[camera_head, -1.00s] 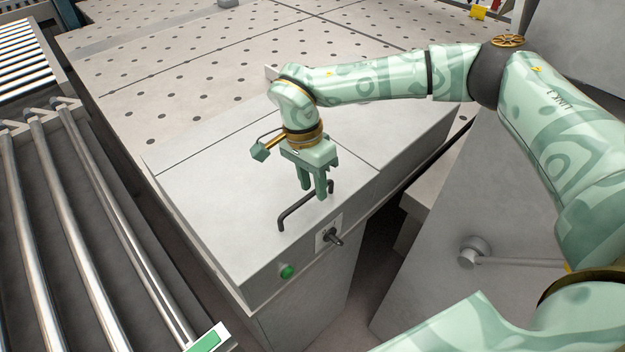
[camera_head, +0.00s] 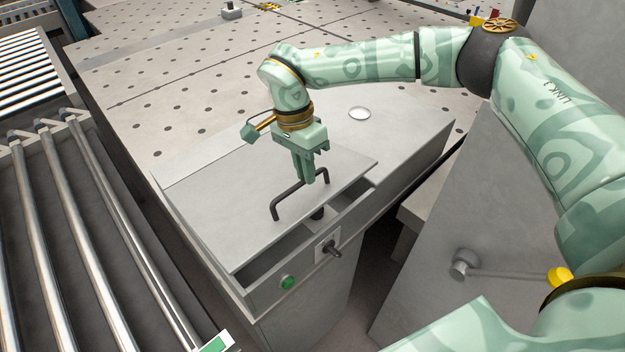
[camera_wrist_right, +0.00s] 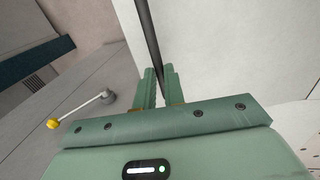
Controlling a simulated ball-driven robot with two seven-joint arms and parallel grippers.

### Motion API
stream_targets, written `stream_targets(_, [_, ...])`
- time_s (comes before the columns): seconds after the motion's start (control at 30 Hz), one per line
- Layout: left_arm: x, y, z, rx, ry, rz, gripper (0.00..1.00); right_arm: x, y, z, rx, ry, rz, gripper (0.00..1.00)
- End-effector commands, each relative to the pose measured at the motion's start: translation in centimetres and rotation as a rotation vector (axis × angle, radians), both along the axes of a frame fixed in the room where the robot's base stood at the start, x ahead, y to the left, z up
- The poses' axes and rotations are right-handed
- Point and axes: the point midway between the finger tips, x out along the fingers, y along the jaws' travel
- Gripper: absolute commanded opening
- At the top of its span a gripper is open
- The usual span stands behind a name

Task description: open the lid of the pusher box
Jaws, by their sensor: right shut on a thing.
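The pusher box lid (camera_head: 250,215) is a flat grey panel, tilted up at its front edge with a dark gap beneath it. A dark bar handle (camera_head: 276,207) stands on the lid near its front edge. My right gripper (camera_head: 312,181) points down and is shut on the handle's right part. In the right wrist view the handle (camera_wrist_right: 150,40) runs as a dark bar down between the fingers (camera_wrist_right: 161,90). The box body (camera_head: 262,300) has a green button (camera_head: 288,282) and a dark latch knob (camera_head: 331,248) on its front. My left gripper is not in view.
A roller conveyor (camera_head: 75,245) runs along the left. A perforated table (camera_head: 190,85) lies behind the box. A grey panel with a yellow-knobbed lever (camera_head: 559,277) stands at the right.

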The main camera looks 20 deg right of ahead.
Motion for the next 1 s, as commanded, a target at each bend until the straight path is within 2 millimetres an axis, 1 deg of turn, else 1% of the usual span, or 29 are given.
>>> stream_targets(0.03, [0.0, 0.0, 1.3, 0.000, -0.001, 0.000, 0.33, 1.0, 0.3, 2.0, 0.001, -0.019, 0.001, 0.00])
stream_targets(0.1, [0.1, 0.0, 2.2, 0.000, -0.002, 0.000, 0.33, 1.8, 0.6, 3.4, 0.001, -0.019, 0.001, 0.00])
stream_targets(0.2, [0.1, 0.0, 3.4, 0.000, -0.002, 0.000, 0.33, 3.0, 1.0, 5.2, 0.001, -0.021, 0.001, 0.00])
stream_targets(0.4, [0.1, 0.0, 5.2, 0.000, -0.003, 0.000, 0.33, 5.2, 1.8, 7.7, -0.001, -0.019, 0.004, 0.00])
stream_targets(0.53, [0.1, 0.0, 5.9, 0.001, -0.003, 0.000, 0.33, 6.2, 2.2, 8.6, -0.001, -0.018, 0.005, 0.00])
stream_targets(0.7, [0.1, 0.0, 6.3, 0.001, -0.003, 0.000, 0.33, 6.9, 2.5, 9.1, -0.002, -0.017, 0.006, 0.00])
stream_targets(1.0, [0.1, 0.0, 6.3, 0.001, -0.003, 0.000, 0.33, 7.1, 2.5, 9.0, -0.003, -0.013, 0.005, 0.00])
